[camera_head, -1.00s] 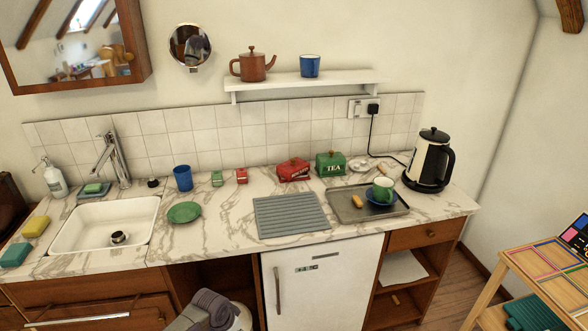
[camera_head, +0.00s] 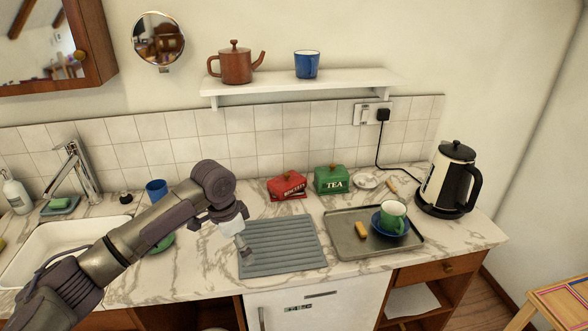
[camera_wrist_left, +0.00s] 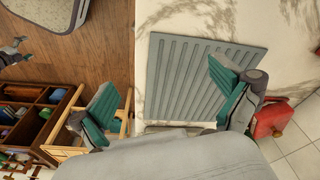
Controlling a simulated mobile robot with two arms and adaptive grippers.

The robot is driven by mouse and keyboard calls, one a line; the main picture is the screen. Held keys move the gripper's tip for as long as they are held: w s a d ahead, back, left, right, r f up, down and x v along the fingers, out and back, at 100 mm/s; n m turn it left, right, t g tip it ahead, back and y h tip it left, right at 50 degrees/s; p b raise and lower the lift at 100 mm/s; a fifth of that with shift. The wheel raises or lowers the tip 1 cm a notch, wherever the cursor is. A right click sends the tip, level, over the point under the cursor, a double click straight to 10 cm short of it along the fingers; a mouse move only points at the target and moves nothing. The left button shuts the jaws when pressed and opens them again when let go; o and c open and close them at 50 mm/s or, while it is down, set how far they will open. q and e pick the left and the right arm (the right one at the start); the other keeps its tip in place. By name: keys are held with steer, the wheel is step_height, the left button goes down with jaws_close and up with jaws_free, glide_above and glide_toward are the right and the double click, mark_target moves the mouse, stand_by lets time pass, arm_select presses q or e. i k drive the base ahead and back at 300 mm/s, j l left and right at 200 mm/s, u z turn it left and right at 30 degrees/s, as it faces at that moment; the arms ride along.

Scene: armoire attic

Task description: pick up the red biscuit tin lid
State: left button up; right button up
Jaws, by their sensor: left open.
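The red biscuit tin (camera_head: 288,193) stands on the marble worktop near the tiled wall, left of the green tea tin (camera_head: 330,180). Its red lid (camera_head: 286,178) with a knob is on top; I cannot tell how firmly it sits. My left gripper (camera_head: 241,248) is open and empty above the grey ribbed mat (camera_head: 290,262), in front and to the left of the red tin and apart from it. In the left wrist view the two teal-padded fingers (camera_wrist_left: 165,88) are spread wide, and the red tin (camera_wrist_left: 270,120) shows partly behind the right finger. My right gripper is not in view.
A tray (camera_head: 350,238) with a green cup (camera_head: 393,214) on a blue saucer stands to the right, with a kettle (camera_head: 448,182) beyond it. A shelf (camera_head: 300,82) with a teapot hangs above. A blue cup (camera_head: 156,190) and the sink are at left.

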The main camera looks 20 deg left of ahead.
mark_target(282, 186)
steer(key=i, duration=1.25)
